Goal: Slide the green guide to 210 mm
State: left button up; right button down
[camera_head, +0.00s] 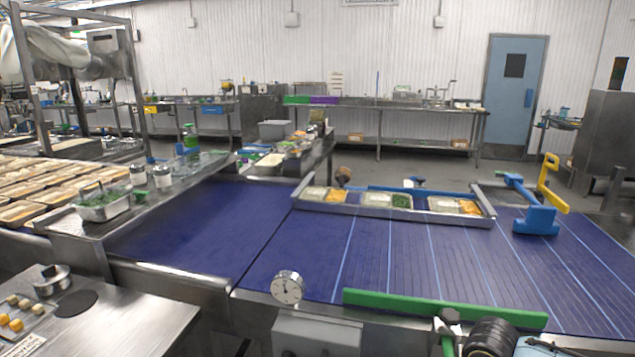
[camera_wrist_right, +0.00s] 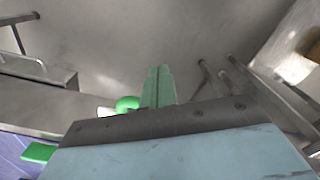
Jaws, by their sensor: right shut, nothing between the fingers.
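The green guide (camera_head: 420,305) is a long bar along the near edge of the blue belt. In the right wrist view, a green curved piece (camera_wrist_right: 127,103) and a green block (camera_wrist_right: 38,152) show left of the fingers. My right gripper (camera_wrist_right: 160,70) is shut and empty, its pale green fingers together and apart from the green piece in the picture. Its fingertips do not show in the head view. My left gripper is out of view. No millimetre figures are readable.
The blue belt (camera_head: 300,255) has pale lines across its right part. A metal tray (camera_head: 400,211) of food containers lies at its far side. A blue bracket (camera_head: 537,220) stands at the right. A round dial (camera_head: 288,288) stands at the near edge.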

jog(key=shift+w+d, duration=0.25)
jog(key=shift+w, duration=0.75)
jog(key=shift+w+d, duration=0.2)
jog(key=shift+w, duration=0.75)
dwell(1.9)
jog(key=shift+s+a+p, duration=0.2)
jog(key=shift+s+p, duration=0.55)
jog(key=shift+p, duration=0.45)
jog(key=shift+s+a+p, duration=0.15)
jog(key=shift+s+p, duration=0.6)
jog(key=shift+p, duration=0.4)
notch_tip(320, 180, up, 8)
jog(key=p, duration=0.9)
jog(key=shift+p, duration=0.35)
